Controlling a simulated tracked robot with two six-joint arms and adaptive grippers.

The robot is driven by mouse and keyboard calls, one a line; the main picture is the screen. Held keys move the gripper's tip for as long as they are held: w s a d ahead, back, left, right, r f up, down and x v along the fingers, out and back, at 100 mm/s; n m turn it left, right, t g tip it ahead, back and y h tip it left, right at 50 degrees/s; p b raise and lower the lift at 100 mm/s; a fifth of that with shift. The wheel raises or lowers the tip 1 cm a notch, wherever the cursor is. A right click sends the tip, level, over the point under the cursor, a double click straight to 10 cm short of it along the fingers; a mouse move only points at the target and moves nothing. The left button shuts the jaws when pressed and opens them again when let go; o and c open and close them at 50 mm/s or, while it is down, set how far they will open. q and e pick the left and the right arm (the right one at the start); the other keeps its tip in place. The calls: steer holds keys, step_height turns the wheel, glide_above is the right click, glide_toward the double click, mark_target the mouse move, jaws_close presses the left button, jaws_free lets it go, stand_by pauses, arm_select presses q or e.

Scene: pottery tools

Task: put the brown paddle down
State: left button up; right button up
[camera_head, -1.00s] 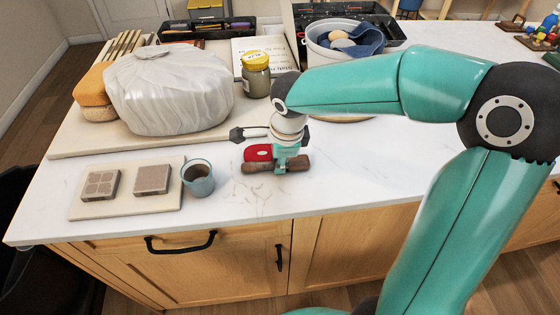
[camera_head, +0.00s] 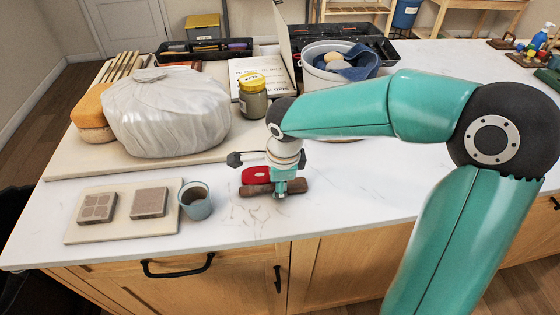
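The brown paddle (camera_head: 258,190) lies low over the white counter, roughly crosswise in the head view. My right gripper (camera_head: 282,187) points down at it, its teal finger part crossing the paddle's middle. The wrist above and the finger part hide some of the paddle. I cannot tell whether the fingers are closed on it or merely around it, or whether the paddle touches the counter. A red piece (camera_head: 254,175) is just behind the paddle, to the left of the gripper. My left gripper is not in view.
A blue-grey cup (camera_head: 196,203) and a board (camera_head: 82,232) with two textured blocks stand to the left. Behind are a plastic-wrapped lump (camera_head: 165,112), a yellow-lidded jar (camera_head: 252,97) and a pale bucket (camera_head: 314,68). The counter's front edge (camera_head: 240,238) has clear space before it.

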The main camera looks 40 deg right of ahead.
step_height(320, 180, up, 13)
steer(key=s, duration=0.2)
steer(key=shift+a+f+p, duration=0.15)
steer(key=shift+a+p, duration=0.15)
steer(key=shift+s, duration=0.15)
